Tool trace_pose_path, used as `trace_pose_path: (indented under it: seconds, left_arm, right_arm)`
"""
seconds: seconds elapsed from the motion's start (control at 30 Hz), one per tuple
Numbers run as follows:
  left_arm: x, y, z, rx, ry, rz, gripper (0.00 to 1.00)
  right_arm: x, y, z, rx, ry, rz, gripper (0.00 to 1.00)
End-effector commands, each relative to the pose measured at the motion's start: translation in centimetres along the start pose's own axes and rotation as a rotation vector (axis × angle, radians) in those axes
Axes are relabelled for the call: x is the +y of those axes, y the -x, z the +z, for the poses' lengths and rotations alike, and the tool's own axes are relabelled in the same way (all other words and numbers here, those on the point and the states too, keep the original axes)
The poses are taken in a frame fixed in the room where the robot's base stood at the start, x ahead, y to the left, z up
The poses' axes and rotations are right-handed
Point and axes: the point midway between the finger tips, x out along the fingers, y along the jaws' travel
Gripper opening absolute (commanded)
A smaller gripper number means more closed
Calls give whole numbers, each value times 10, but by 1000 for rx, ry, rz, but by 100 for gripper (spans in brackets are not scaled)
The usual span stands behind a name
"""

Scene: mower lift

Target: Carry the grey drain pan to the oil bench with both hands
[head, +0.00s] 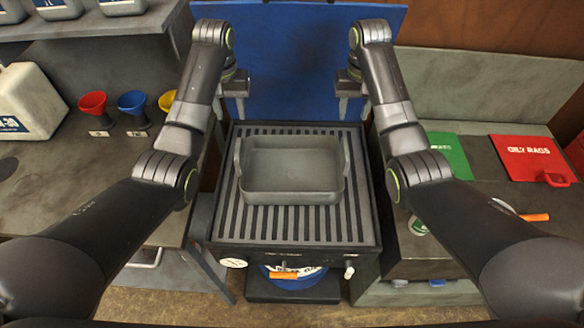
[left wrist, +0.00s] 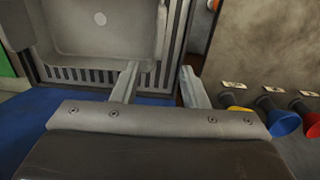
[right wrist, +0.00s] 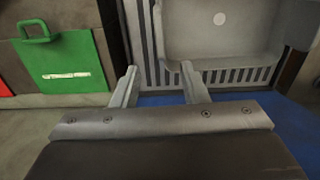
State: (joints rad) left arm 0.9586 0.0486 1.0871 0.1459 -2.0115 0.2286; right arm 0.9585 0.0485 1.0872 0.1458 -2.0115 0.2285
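The grey drain pan (head: 292,170) sits level on a slatted black grate (head: 290,226) in the middle of the head view. It has an upright handle at its left and right ends. The pan also shows in the left wrist view (left wrist: 105,38) and the right wrist view (right wrist: 222,35). My left gripper (head: 236,112) is open and empty beyond the pan's far left corner. My right gripper (head: 350,112) is open and empty beyond its far right corner. Neither gripper touches the pan. Which surface is the oil bench I cannot tell for certain.
A left bench (head: 90,195) holds red (head: 93,104), blue (head: 131,103) and yellow (head: 167,101) funnels and a white jug (head: 28,100). A right bench (head: 478,165) holds a green item (head: 449,155) and a red oily rags item (head: 533,158). A blue panel (head: 300,60) stands behind the grate.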

Motion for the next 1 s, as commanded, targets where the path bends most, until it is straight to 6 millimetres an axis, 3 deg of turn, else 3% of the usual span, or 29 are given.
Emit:
trace_pose_path:
  seconds: [0.23,0.37,1.0]
  left_arm:
    - [0,-4,0,0,0,0,40]
    - [0,-19,1,-3,0,0,40]
    - [0,-141,1,-3,-1,-1,40]
  right_arm:
    - [0,-4,0,1,0,0,40]
    - [0,-19,1,-3,0,0,40]
    - [0,-141,1,-3,0,1,40]
